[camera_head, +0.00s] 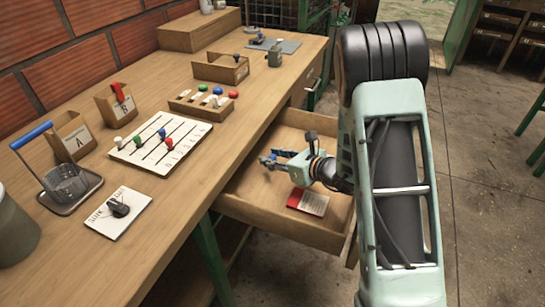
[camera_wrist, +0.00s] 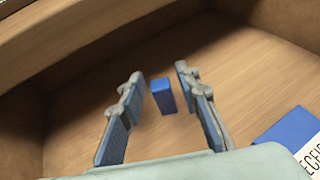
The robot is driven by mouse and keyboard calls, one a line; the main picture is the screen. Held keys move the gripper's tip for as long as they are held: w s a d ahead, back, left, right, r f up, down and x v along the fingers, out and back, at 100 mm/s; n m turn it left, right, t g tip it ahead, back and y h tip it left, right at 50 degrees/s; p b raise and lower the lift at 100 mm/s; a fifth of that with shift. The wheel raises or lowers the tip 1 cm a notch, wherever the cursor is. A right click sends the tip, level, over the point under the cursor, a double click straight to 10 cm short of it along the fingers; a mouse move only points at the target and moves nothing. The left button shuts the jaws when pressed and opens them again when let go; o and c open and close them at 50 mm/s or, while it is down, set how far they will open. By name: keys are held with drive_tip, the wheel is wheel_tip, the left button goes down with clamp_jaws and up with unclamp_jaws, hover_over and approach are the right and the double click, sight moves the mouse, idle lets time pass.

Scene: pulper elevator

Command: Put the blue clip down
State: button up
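In the wrist view a small blue block (camera_wrist: 163,95), likely the blue clip, shows between the fingers of my gripper (camera_wrist: 159,80). The gripper is open, with a visible gap on each side of the block. The block appears to rest on the wooden drawer floor (camera_wrist: 230,85); the exact height of the fingers above it is hard to tell. In the head view my gripper (camera_head: 272,157) is inside the open drawer (camera_head: 255,205), pointing left. The block cannot be made out there.
A red-and-white card (camera_head: 308,202) lies in the drawer; a card in the wrist view (camera_wrist: 285,135) looks blue and white. Drawer walls surround the gripper.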

drive_tip(key=shift+r, duration=0.2)
drive_tip(key=shift+s+d+r+p, duration=0.15)
drive_tip(key=shift+d+p, duration=0.1)
drive_tip(key=shift+p, duration=0.1)
drive_tip(key=p+v, duration=0.1)
drive_tip(key=v, duration=1)
drive_tip(key=shift+s+p, duration=0.2)
drive_tip(key=shift+p, duration=0.1)
drive_tip(key=shift+d, duration=0.1)
